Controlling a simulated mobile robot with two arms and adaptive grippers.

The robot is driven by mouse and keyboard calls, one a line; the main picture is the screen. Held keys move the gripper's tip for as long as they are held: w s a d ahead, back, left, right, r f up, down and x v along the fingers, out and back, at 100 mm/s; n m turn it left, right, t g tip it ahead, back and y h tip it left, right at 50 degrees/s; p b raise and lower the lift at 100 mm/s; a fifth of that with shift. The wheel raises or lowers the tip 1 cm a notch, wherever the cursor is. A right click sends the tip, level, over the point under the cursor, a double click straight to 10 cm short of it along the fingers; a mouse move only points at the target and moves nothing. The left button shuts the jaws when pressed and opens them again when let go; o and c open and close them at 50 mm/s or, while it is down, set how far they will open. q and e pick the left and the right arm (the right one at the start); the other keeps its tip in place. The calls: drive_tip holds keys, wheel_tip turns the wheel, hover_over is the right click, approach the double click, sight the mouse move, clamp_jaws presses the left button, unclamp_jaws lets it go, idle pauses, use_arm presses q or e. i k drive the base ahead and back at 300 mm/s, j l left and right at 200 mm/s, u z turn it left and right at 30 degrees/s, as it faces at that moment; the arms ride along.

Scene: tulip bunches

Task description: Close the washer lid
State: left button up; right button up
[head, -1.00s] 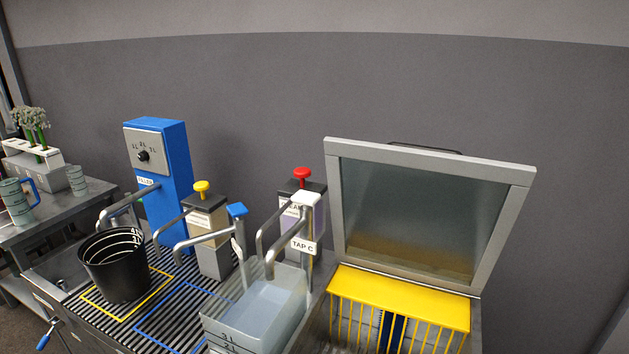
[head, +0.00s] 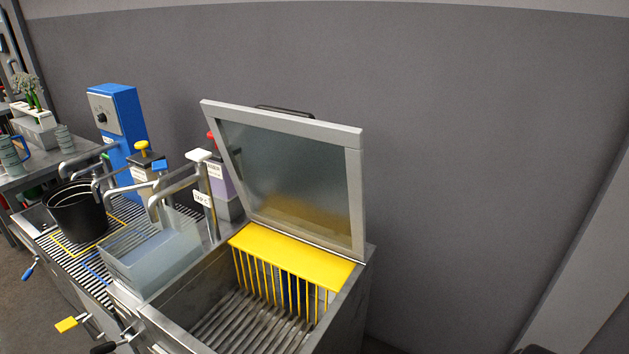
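The washer lid (head: 358,195) stands open, tilted up at the back of the washer. It has a grey metal frame around a translucent pane (head: 285,170). A dark handle (head: 287,110) shows behind its top edge. The washer basin (head: 165,327) below is open at the top, with a yellow guard (head: 290,256) with bars at the back and metal rollers or slats on its floor. Neither of my grippers can be made out in the head view.
A clear water tank (head: 150,258), a black bucket (head: 76,212), bent taps and a blue filler (head: 118,125) stand left of the washer. A yellow lever (head: 66,324) juts out in front.

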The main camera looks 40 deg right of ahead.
sight(305, 124)
drive_tip(key=l+u, duration=0.25)
drive_tip(key=l, duration=0.95)
drive_tip(key=l+u, duration=0.25)
drive_tip(key=l, duration=0.9)
drive_tip(key=i+l+u, duration=0.1)
drive_tip(key=l, duration=0.2)
drive_tip(key=i+l, duration=0.1)
drive_tip(key=l, duration=0.25)
drive_tip(key=i+l+u, duration=0.15)
drive_tip(key=l, duration=0.15)
drive_tip(key=k, duration=0.05)
